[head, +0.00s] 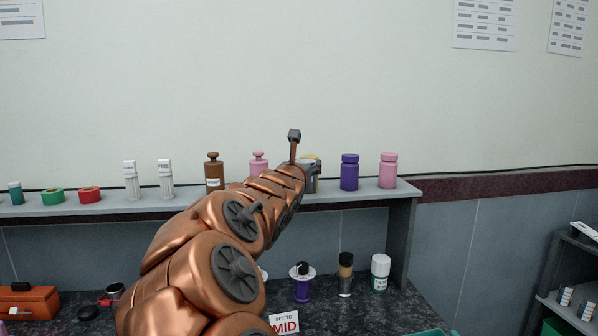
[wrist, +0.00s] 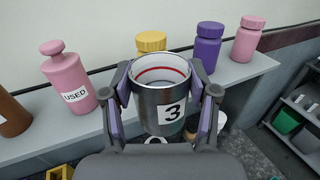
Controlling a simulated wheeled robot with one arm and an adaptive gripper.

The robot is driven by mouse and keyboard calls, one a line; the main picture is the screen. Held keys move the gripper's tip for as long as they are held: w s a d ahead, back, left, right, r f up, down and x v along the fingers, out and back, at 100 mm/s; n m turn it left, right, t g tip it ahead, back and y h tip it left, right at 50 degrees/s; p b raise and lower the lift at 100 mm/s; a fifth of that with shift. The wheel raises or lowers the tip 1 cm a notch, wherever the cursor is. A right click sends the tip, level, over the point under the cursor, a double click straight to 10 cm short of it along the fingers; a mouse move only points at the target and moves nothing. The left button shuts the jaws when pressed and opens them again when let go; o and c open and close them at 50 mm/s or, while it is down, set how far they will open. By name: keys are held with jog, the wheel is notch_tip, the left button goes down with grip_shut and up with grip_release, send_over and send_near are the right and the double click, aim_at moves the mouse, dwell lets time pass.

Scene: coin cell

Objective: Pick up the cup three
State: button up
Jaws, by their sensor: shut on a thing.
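Cup three is a dark grey metal cup (wrist: 160,112) with a white label reading 3 and a red ring inside its pale rim. It stands upright in the middle of the wrist view. My gripper (wrist: 163,100) is shut on it, with a finger pad against each side. In the head view my gripper (head: 309,178) is at the upper shelf, and my arm hides most of the cup. I cannot tell whether the cup's base touches the shelf.
The shelf (wrist: 240,72) holds a yellow-lidded jar (wrist: 151,41) just behind the cup, a purple bottle (head: 349,172) and a pink bottle (head: 388,170) to the right. A pink bottle marked USED (wrist: 70,80) stands left. Small containers stand on the dark counter (head: 400,310) below.

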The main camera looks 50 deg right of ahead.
jog(key=shift+s+a+r+b, duration=0.1)
jog(key=shift+s+a+b, duration=0.2)
jog(key=shift+s, duration=0.4)
jog(key=shift+s+a+r+b, duration=0.1)
jog(key=shift+s+a+b, duration=0.15)
jog(key=shift+s, duration=0.45)
jog(key=shift+s+a+r+b, duration=0.1)
jog(key=shift+s+a+b, duration=0.15)
jog(key=shift+s, duration=0.45)
jog(key=shift+a, duration=0.1)
jog(key=w+a+f+n+t+y+p, duration=0.3)
jog(key=w+a+f+n+t, duration=0.15)
jog(key=w+a+f, duration=1.05)
jog(key=w+a+f+n+t+y, duration=0.1)
jog(key=w+a+f+y, duration=0.1)
jog(key=a, duration=0.7)
jog(key=w+a+f+n+t+y+p, duration=0.1)
jog(key=w+a+f+n+t+y, duration=0.1)
jog(key=a, duration=0.7)
jog(key=w+a+f+n+t+y+p, duration=0.1)
jog(key=w+a+f+y, duration=0.1)
jog(key=a, duration=0.8)
jog(key=shift+f+n+y, duration=0.35)
jog(key=shift+f+y, duration=0.55)
jog(key=shift+f, duration=0.05)
jog(key=shift+a+t, duration=0.1)
jog(key=shift+t, duration=0.15)
